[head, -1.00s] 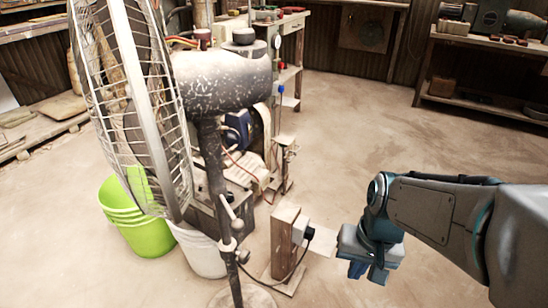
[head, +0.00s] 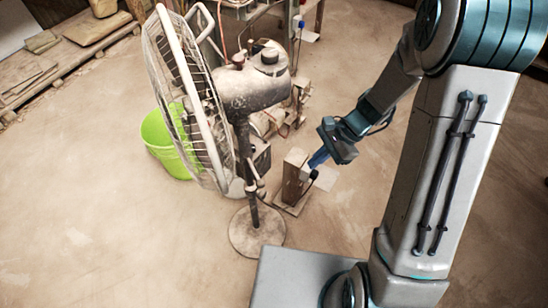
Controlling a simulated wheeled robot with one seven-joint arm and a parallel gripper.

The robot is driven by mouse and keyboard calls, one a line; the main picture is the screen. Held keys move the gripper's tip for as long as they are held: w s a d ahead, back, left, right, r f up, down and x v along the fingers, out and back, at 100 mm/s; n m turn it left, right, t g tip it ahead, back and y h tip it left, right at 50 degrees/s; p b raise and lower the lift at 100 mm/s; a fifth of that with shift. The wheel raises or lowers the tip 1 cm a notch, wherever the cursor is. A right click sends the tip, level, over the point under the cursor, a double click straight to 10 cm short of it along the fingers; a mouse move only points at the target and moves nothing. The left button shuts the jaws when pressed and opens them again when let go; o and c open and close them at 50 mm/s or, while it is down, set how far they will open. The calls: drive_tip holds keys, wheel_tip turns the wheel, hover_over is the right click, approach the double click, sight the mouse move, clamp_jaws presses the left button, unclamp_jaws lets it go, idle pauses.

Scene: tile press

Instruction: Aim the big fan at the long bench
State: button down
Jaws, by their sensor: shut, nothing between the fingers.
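The big fan (head: 254,92) stands upright on a round base (head: 256,232) left of centre in the head view. Its wire-cage head (head: 190,100) faces left, with the speckled motor housing behind it on the right. My gripper (head: 316,160) is to the right of the fan's pole, apart from it, with its blue fingers pointing down-left near a small wooden post. The fingers are shut and hold nothing. At the upper left is a low wooden bench or platform (head: 62,62) with boards and a sack on it; whether this is the long bench I cannot tell.
A lime green bucket (head: 165,143) stands behind the fan cage. The wooden post (head: 294,176) with a dark plug stands on a small board beside my gripper. Machinery and cables crowd behind the fan. The floor at front left is clear.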

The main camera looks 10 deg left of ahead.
drive_tip(key=s+a+f+m+p, duration=0.1)
drive_tip(key=a+f+p, duration=0.1)
drive_tip(key=a, duration=0.3)
drive_tip(key=s+a+f+m+p, duration=0.1)
drive_tip(key=a+f, duration=0.3)
drive_tip(key=a, duration=0.2)
drive_tip(key=shift+s+f+y+p, duration=0.35)
drive_tip(key=shift+s+y+p, duration=0.05)
